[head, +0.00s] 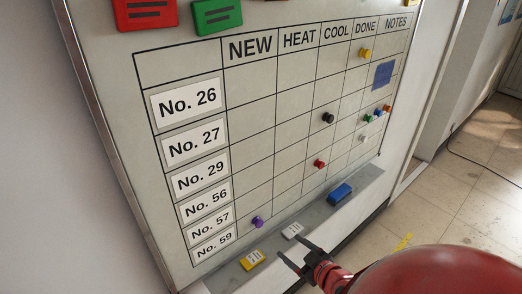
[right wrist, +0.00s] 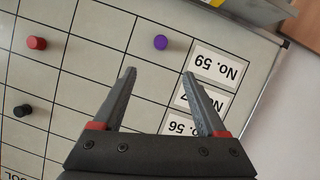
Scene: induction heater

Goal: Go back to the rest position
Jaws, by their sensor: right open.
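My right gripper (head: 299,262) is open and empty in front of the lower edge of the whiteboard (head: 195,67). In the right wrist view its two fingers (right wrist: 158,80) are spread with nothing between them. The board has a grid with columns NEW, HEAT, COOL, DONE and NOTES, and number labels on the left. A purple magnet (head: 257,222) sits in the lowest rows under NEW; it also shows beyond the fingertips in the right wrist view (right wrist: 161,42). My red right arm (head: 435,270) comes in at the lower right. My left gripper is not in view.
A red magnet (head: 319,163), a black magnet (head: 328,118) and a yellow magnet (head: 365,53) are on the board. A ledge (head: 315,220) below carries a blue eraser (head: 340,193), a white card (head: 292,231) and a yellow card (head: 252,259). Tiled floor (head: 470,190) lies open at right.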

